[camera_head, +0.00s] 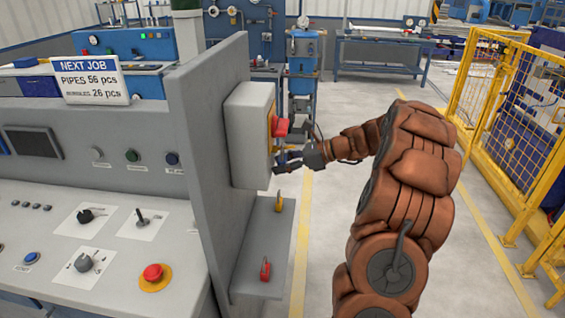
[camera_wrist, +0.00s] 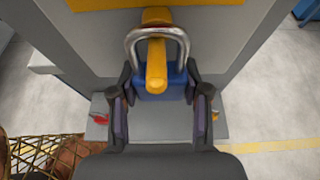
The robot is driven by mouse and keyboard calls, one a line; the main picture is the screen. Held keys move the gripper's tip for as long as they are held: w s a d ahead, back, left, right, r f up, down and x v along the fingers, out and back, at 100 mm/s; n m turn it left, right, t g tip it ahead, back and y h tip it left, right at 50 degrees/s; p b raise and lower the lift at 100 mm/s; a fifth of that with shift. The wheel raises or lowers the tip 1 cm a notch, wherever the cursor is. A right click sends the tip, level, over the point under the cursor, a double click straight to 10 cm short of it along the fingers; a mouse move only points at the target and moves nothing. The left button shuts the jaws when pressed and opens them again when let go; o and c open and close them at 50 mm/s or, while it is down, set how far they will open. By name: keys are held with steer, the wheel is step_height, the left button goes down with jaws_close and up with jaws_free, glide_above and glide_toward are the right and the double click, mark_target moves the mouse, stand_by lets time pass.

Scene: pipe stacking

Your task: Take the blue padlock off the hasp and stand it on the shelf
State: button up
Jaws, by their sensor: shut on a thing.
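The blue padlock (camera_wrist: 180,82) hangs on the yellow hasp (camera_wrist: 156,66), with its silver shackle (camera_wrist: 132,42) looped around the bar. The bar hides the middle of the padlock body. My gripper (camera_wrist: 160,92) is shut on the blue body, one finger on each side; in the head view my gripper (camera_head: 291,160) is beside the grey switch box. The shelf (camera_head: 259,242) is below the box, and in the wrist view its surface (camera_wrist: 160,122) shows beneath the padlock. I cannot tell whether the shackle is locked.
On the shelf stand a red padlock (camera_head: 265,270) at the near end and a yellow one (camera_head: 278,201) at the far end. The shelf's middle is clear. A red switch handle (camera_head: 281,127) juts from the grey box (camera_head: 246,135) just above my gripper. Yellow fencing (camera_head: 500,130) stands at right.

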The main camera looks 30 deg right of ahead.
steer(key=shift+r, duration=0.1)
steer(key=shift+r, duration=0.2)
steer(key=s+d+b, duration=0.4)
steer(key=s+d, duration=0.7)
steer(key=d, duration=0.2)
steer(key=shift+s+d+r, duration=0.3)
steer(key=shift+s+r, duration=0.1)
steer(key=shift+r, duration=0.05)
steer(key=shift+f, duration=0.15)
steer(key=shift+s+d+p, duration=0.1)
steer(key=shift+p, duration=0.3)
steer(key=s+d+p, duration=0.3)
steer(key=d, duration=0.1)
steer(key=shift+s+p, duration=0.2)
steer(key=shift+p, duration=0.1)
stand_by(0.8)
steer(key=shift+s+d+p, duration=0.55)
steer(key=shift+d+p, duration=0.1)
steer(key=shift+p, duration=0.65)
steer(key=shift+s+d, duration=0.1)
